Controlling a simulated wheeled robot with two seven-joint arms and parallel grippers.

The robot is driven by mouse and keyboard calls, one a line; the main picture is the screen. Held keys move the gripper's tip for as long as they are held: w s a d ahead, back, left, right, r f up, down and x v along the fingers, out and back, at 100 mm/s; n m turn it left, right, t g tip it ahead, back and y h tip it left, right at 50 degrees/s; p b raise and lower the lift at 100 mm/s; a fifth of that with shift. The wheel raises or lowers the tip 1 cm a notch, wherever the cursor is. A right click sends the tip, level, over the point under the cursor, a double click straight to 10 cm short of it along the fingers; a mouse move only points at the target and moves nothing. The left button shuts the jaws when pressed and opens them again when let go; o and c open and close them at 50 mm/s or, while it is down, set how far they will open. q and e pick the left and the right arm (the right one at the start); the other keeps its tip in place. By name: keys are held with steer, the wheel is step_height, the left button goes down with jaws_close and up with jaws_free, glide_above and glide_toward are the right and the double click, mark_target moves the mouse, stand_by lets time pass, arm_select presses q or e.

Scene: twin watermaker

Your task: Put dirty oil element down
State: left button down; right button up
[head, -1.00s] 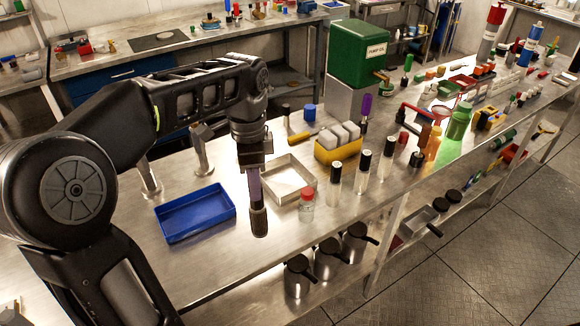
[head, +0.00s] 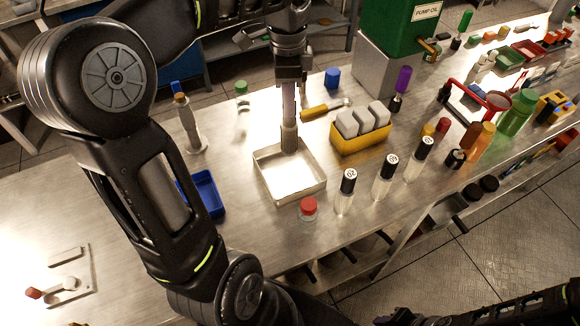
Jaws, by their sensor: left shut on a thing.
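My left gripper (head: 290,80) points down and is shut on the dirty oil element (head: 289,138), a slim upright stick with a mauve-grey shaft and a thicker grey-brown lower end. The element's lower end is at the far part of the pale square metal tray (head: 318,191), overlapping its far wall in the view. I cannot tell whether it touches the tray floor. No other thing shows in the tray.
A blue tray (head: 208,194) lies left, partly hidden by my arm. A red-capped jar (head: 308,208) and several black-capped bottles (head: 384,178) stand near the front edge. A yellow holder (head: 362,137) with white blocks stands right.

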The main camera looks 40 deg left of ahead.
mark_target(288, 133)
arm_select(q)
steer(key=shift+w+f, duration=0.1)
steer(key=shift+f, duration=2.45)
steer(key=shift+f, duration=0.15)
steer(key=shift+f+b, duration=1.1)
steer(key=shift+f, duration=1.25)
steer(key=shift+f, duration=0.2)
steer(key=c, duration=1.1)
jaws_free()
steer(key=shift+r, duration=0.2)
